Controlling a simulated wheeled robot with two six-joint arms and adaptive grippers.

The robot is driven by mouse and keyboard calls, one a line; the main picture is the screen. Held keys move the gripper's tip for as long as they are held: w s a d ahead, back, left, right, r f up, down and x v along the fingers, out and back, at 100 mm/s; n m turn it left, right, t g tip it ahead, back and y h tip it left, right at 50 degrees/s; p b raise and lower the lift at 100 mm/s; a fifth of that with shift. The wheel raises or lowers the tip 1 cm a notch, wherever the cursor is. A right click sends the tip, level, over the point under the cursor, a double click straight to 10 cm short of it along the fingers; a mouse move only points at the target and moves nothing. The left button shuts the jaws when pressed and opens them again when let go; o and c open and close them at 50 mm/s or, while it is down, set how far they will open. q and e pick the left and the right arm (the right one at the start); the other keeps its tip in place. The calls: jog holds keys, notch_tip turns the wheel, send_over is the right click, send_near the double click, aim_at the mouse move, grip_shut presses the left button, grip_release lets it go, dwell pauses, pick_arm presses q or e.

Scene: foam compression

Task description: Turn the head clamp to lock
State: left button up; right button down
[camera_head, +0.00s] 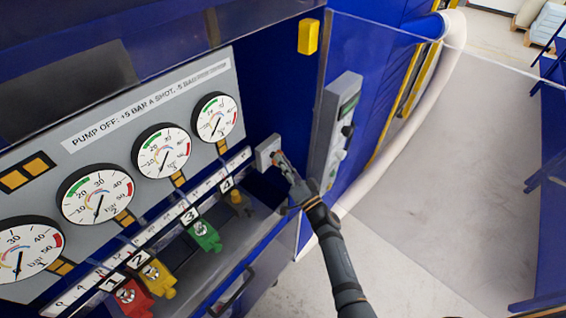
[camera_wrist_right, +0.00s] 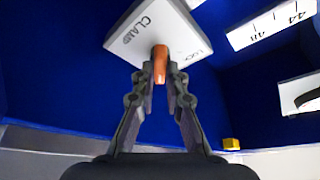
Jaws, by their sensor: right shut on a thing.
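The head clamp is a light grey plate (camera_wrist_right: 185,25) on the dark blue machine, marked CLAMP on one side and LOCK near the opposite corner. An orange-brown handle (camera_wrist_right: 160,56) stands out from it. My right gripper (camera_wrist_right: 161,76) is shut on this handle, with one finger on each side. In the head view, the plate (camera_head: 265,151) sits just right of the numbered scale strip, and my right gripper (camera_head: 281,164) reaches it from the lower right, hiding most of the handle. My left gripper is not in view.
Several round pressure gauges (camera_head: 97,194) line the grey panel on the left. Below them are coloured fittings: red (camera_head: 133,298), yellow (camera_head: 158,277) and green (camera_head: 205,236). A grey control box (camera_head: 338,130) stands close right of the clamp. Grey floor (camera_head: 450,200) is open at right.

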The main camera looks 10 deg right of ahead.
jog(key=shift+n, duration=0.3)
jog(key=shift+w+d+f+n+g+y+b, duration=0.1)
jog(key=shift+n+g+y+b, duration=0.45)
jog(key=shift+n, duration=0.9)
jog(key=shift+s+a+r+n+t+y+b, duration=0.1)
jog(key=shift+n+y+b, duration=0.1)
jog(key=shift+n+y, duration=0.95)
jog(key=shift+w+d+f+n+g+y+b, duration=0.1)
jog(key=shift+n+g+y+b, duration=0.25)
jog(key=shift+n, duration=1.65)
jog(key=c, duration=1.4)
grip_release()
